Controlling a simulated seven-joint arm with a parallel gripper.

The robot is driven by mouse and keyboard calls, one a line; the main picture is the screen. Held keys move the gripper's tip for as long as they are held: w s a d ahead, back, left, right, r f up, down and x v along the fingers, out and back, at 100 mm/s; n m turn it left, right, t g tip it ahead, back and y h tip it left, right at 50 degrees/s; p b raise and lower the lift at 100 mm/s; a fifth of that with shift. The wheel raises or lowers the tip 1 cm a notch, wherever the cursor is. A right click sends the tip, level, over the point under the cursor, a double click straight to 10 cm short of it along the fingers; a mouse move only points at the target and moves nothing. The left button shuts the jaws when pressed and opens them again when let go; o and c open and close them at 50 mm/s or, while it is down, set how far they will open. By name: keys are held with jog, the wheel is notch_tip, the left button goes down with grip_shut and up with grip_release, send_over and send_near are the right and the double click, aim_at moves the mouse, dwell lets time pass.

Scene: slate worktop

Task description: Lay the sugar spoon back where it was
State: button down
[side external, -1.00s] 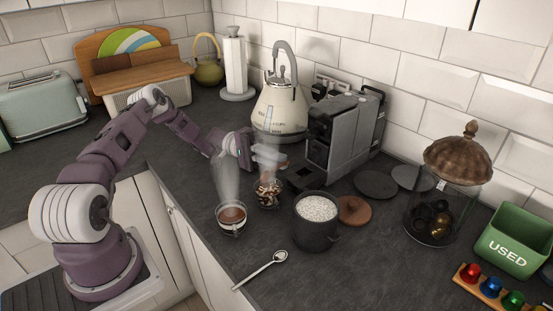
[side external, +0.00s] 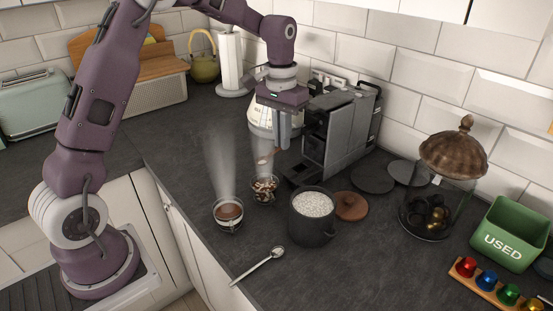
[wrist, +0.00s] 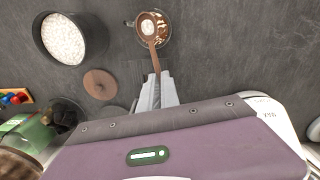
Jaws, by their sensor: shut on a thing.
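My gripper (side external: 284,145) points down above the worktop, shut on the handle of a copper-brown spoon (side external: 265,159). In the wrist view the spoon (wrist: 152,52) reaches from my fingers (wrist: 156,92) to over a small glass cup (wrist: 166,29). Something pale shows in the spoon's bowl. In the side view the cup (side external: 265,188), with brown and white contents, stands below the spoon. A silver spoon (side external: 258,265) lies on the worktop near the front edge. A dark canister (side external: 312,230) of white grains stands open to the right; it also shows in the wrist view (wrist: 43,50).
A steaming glass of brown drink (side external: 229,213) stands left of the canister. A wooden lid (side external: 351,206) lies to the right. The coffee machine (side external: 340,130) and kettle (side external: 262,125) are close behind my gripper. The worktop around the silver spoon is clear.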

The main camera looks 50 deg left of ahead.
jog(key=shift+w+r, duration=0.25)
jog(key=shift+r, duration=0.25)
